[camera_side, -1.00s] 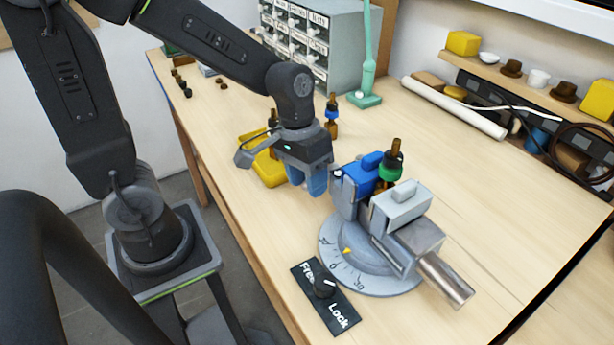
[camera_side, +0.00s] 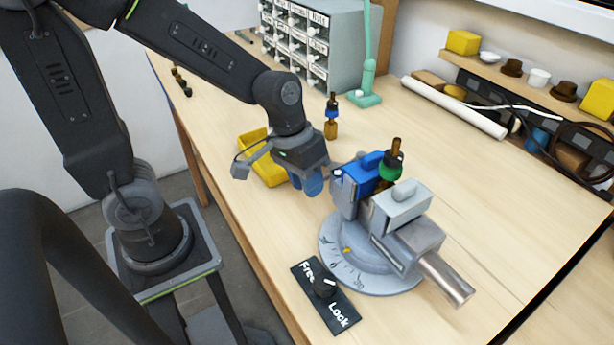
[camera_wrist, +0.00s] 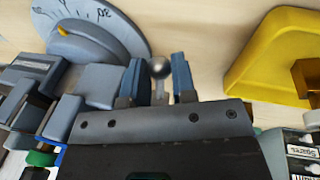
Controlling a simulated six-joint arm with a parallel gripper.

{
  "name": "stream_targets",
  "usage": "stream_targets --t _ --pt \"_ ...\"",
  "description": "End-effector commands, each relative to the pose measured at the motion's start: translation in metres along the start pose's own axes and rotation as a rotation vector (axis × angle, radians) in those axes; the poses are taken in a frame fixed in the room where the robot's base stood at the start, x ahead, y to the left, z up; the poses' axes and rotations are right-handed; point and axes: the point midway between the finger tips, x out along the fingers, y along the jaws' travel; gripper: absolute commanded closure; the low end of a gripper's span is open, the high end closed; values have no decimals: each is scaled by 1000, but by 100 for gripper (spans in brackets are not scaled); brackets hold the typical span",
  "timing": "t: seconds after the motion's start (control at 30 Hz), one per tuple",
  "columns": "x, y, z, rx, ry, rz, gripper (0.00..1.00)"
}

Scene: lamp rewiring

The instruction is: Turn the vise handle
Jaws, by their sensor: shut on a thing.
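The vise (camera_side: 385,215) stands on a round grey dial base (camera_side: 385,283), with a blue jaw and a grey jaw. A lamp socket piece (camera_side: 390,165) with a green ring stands upright at the jaws. My gripper (camera_side: 313,182) is at the vise's left side. In the wrist view, the silver ball end of the vise handle (camera_wrist: 160,68) shows between the blue fingertips of my gripper (camera_wrist: 157,80), which is shut on the handle. The rest of the handle is mostly hidden.
A Free/Lock switch (camera_side: 324,286) lies in front of the base. A yellow tray (camera_side: 262,172) is behind my gripper. A blue-ringed socket piece (camera_side: 331,115), a green lamp stand (camera_side: 365,97) and a drawer cabinet (camera_side: 320,45) stand further back. The right of the table is clear.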

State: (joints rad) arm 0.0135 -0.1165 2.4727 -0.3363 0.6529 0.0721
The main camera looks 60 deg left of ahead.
Motion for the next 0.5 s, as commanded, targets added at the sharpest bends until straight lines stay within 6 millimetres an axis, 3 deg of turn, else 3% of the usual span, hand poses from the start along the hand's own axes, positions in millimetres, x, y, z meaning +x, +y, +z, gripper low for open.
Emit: stream_targets --t 0.3,0.33,0.5 --pt "0 0 0 2 18 1 100" --pt "0 -1 0 2 18 1 74" --pt "0 0 0 2 17 1 58"
